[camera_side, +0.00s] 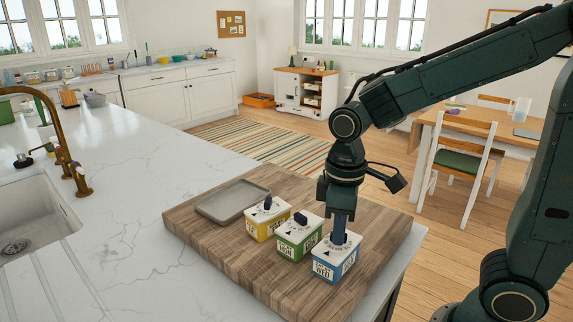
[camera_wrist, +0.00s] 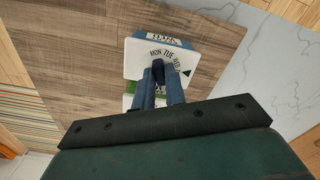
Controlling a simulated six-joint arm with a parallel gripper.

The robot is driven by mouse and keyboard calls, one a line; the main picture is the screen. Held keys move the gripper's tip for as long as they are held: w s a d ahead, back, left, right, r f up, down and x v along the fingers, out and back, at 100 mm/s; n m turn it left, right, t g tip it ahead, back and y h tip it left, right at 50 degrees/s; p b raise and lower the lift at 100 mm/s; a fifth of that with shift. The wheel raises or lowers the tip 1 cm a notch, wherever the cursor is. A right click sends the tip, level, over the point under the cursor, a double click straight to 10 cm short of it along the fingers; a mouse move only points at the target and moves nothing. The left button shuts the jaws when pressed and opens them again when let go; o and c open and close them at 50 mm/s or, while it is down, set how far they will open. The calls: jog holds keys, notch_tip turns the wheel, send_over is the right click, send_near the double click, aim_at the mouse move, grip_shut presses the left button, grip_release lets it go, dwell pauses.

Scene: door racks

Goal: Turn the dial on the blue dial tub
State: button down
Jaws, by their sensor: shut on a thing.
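The blue dial tub (camera_side: 335,262) stands on the wooden board, nearest the front of the three tubs. It has a white lid with day letters around a dark dial. My gripper (camera_side: 339,236) points down over its lid, shut on the dial. In the wrist view, the blue fingers (camera_wrist: 161,85) close around the dark dial (camera_wrist: 158,68), and the white lid (camera_wrist: 136,70) shows MON, TUE and WED letters with a black triangle at the right. The fingers hide part of the dial and lid.
A green tub (camera_side: 297,242) stands close to the left of the blue tub, and a yellow tub (camera_side: 266,222) beyond it. A grey tray (camera_side: 232,200) lies at the back of the wooden board (camera_side: 215,240). The white counter (camera_side: 120,200) is clear to the left.

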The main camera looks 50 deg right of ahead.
jog(key=c, duration=1.4)
grip_release()
jog(key=shift+c, duration=0.2)
jog(key=shift+r, duration=0.15)
notch_tip(320, 180, up, 14)
jog(key=shift+f, duration=0.2)
